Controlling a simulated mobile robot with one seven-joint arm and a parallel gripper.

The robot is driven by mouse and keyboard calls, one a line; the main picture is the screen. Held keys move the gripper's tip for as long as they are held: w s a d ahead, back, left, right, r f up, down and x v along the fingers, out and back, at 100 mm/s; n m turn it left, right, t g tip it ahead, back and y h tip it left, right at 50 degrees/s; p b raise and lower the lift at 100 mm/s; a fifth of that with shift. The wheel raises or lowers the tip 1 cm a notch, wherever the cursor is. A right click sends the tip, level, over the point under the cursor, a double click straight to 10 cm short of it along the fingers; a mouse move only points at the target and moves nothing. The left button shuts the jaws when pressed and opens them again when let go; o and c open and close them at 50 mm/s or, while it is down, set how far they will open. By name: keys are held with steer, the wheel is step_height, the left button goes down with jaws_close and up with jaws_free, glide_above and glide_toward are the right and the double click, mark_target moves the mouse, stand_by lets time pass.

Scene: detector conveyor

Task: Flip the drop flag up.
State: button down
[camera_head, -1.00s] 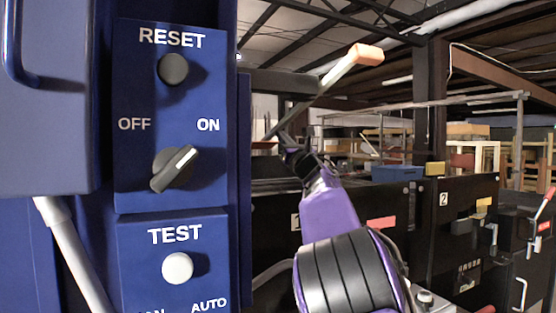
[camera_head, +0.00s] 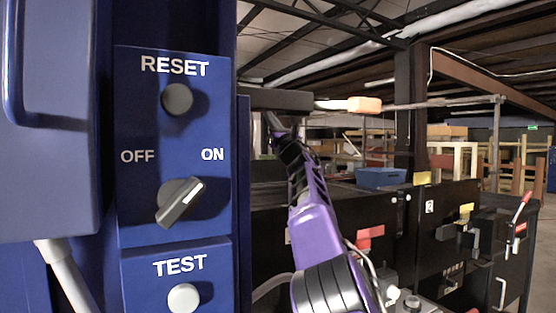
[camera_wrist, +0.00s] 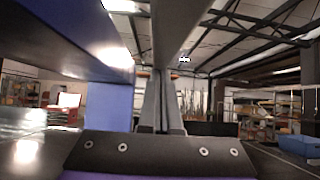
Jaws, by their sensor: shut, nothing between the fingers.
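In the head view the drop flag is a thin bar with a pale stretch and an orange end block (camera_head: 364,105). It points right and looks about level, just beside a dark block (camera_head: 275,99). My gripper (camera_head: 268,117) is partly hidden at the end of my purple arm, just below the dark block. In the wrist view my gripper (camera_wrist: 160,74) has its fingers together and empty. A grey bar (camera_wrist: 178,25) passes close overhead there; I cannot tell whether it is the flag. Whether the gripper touches the flag is unclear.
A blue panel with a RESET button (camera_head: 177,99), an OFF/ON knob (camera_head: 180,203) and a TEST button (camera_head: 184,298) stands close on the left. Black conveyor cabinets (camera_head: 445,205) and a blue bin (camera_head: 381,178) are at right.

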steer(key=shift+r, duration=0.4)
stand_by(0.3)
